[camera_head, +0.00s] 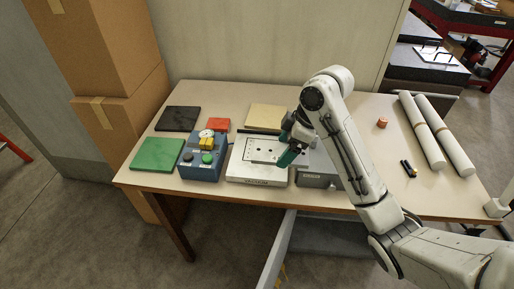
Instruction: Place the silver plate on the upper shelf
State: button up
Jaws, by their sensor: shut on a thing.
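A silver plate (257,150) with several dark holes is at the middle of the table, over a pale base block with lettering on its front. My gripper (289,157), with teal finger parts, is at the plate's right edge and is shut on it. I cannot tell whether the plate is lifted clear of the base. A red-framed shelf unit (481,19) stands at the top right; its upper part is cut off by the picture edge.
A blue control box (203,158) stands left of the plate, near green (158,154), black (178,119) and red plates. A grey block (318,174) is close on the right. Long white rolls (422,132) and an orange spool (382,122) lie further right. Cardboard boxes (122,120) stand left.

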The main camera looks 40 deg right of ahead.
aim_at(278, 145)
jog(key=w, duration=0.1)
jog(key=w+f, duration=0.1)
jog(key=w, duration=0.1)
jog(key=shift+d+f, duration=0.15)
jog(key=shift+d, duration=0.25)
jog(key=w+d+f+b, duration=0.1)
jog(key=w+f+b, duration=0.1)
jog(key=w+d+f+b, duration=0.1)
jog(key=w+f, duration=0.1)
jog(key=w, duration=0.1)
jog(key=w+d+f+b, duration=0.1)
jog(key=w+f+b, duration=0.1)
jog(key=w, duration=0.1)
jog(key=shift+f+b, duration=0.25)
jog(key=shift+b, duration=0.05)
jog(key=shift+w+d+f, duration=0.15)
jog(key=shift+w+f, duration=0.2)
jog(key=shift+f, duration=0.1)
jog(key=shift+w+f, duration=0.1)
jog(key=shift+f, duration=0.15)
jog(key=shift+w+d+f+p, duration=0.15)
jog(key=shift+f+p, duration=0.45)
jog(key=shift+f, duration=1.05)
jog(key=shift+f, duration=0.15)
jog(key=o, duration=1.2)
